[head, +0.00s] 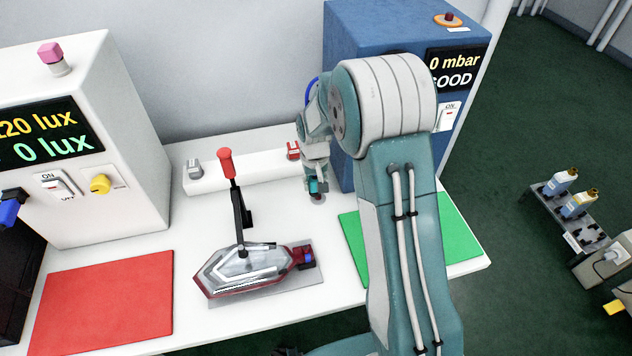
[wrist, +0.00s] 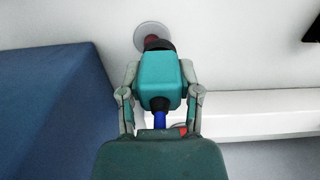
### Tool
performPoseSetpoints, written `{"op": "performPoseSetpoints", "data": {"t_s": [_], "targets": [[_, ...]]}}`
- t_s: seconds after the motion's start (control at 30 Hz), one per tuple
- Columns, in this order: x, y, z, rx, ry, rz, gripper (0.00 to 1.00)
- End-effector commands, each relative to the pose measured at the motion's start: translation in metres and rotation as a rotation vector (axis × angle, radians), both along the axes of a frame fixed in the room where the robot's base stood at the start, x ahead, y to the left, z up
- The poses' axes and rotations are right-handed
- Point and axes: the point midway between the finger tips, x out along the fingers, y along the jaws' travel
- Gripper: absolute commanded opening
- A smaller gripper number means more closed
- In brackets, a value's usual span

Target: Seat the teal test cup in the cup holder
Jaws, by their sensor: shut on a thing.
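My gripper (head: 316,182) is at the back of the white bench, beside the blue machine. It is shut on the teal test cup (wrist: 160,80), which has a black rim and a blue hose at its near end. The cup also shows small in the head view (head: 314,187). In the wrist view a dark red piece on a pale round disc (wrist: 139,38), apparently the cup holder, lies just beyond the black rim. The cup partly hides it, and I cannot tell whether they touch.
A tail lamp (head: 235,272) lies under a red-handled clamp (head: 226,164). A red mat (head: 100,300) lies left and a green mat (head: 455,235) right. The white lux machine (head: 110,150) and blue machine (head: 385,30) flank the bench. A low white ledge (head: 245,174) runs behind.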

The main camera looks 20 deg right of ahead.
Motion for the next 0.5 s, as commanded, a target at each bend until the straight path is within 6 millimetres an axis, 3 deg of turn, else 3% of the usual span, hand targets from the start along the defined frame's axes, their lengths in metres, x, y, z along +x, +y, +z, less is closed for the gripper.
{"op": "performPoseSetpoints", "data": {"t_s": [0.5], "targets": [[0.0001,-0.0037,-0.0002,0.000,0.000,-0.001,0.00]]}}
